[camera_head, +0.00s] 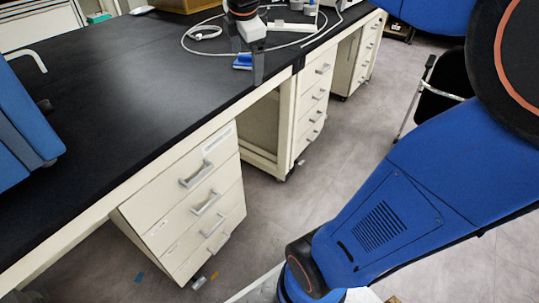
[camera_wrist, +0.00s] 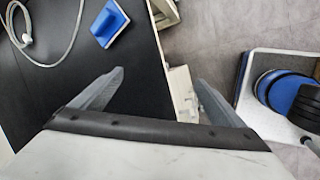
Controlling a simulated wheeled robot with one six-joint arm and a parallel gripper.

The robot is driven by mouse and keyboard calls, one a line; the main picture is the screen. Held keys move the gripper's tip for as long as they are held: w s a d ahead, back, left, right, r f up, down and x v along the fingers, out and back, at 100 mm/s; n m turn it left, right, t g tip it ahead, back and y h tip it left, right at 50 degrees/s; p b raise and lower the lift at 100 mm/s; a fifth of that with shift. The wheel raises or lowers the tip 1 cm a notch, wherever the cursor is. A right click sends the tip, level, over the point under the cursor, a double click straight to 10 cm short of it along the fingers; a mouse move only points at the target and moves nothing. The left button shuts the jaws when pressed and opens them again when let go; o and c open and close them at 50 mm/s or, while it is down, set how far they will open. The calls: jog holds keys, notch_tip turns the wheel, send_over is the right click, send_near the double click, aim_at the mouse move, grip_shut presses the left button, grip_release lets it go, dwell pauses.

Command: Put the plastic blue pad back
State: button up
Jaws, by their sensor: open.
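The plastic blue pad (camera_head: 242,61) lies on the black bench top, near its front edge, and is partly hidden behind my gripper in the head view. In the wrist view the blue pad (camera_wrist: 109,22) is at the upper left, beyond my left finger, with a pale edge around it. My gripper (camera_wrist: 160,77) is open and empty, its fingers wide apart and pointing down over the bench's front edge. The pad is apart from the fingers and not between them. My gripper (camera_head: 247,66) also shows in the head view.
A pale cable (camera_head: 190,38) loops on the black bench (camera_head: 130,90) beside the pad. White drawers (camera_head: 190,205) with handles stand under the bench. A black chair (camera_head: 440,85) stands at the right. The bench's near half is mostly clear.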

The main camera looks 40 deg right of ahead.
jog(key=s+a+f+m+y, duration=0.1)
jog(key=s+a+f+m, duration=0.3)
jog(key=s+f+m, duration=0.3)
jog(key=s+a+f+m+y, duration=0.1)
jog(key=s+a+f+m, duration=0.2)
jog(key=s+f+m, duration=0.5)
jog(key=s+m, duration=0.1)
jog(key=s, duration=0.6)
jog(key=shift+a+m+t, duration=0.3)
jog(key=shift+a+t, duration=0.1)
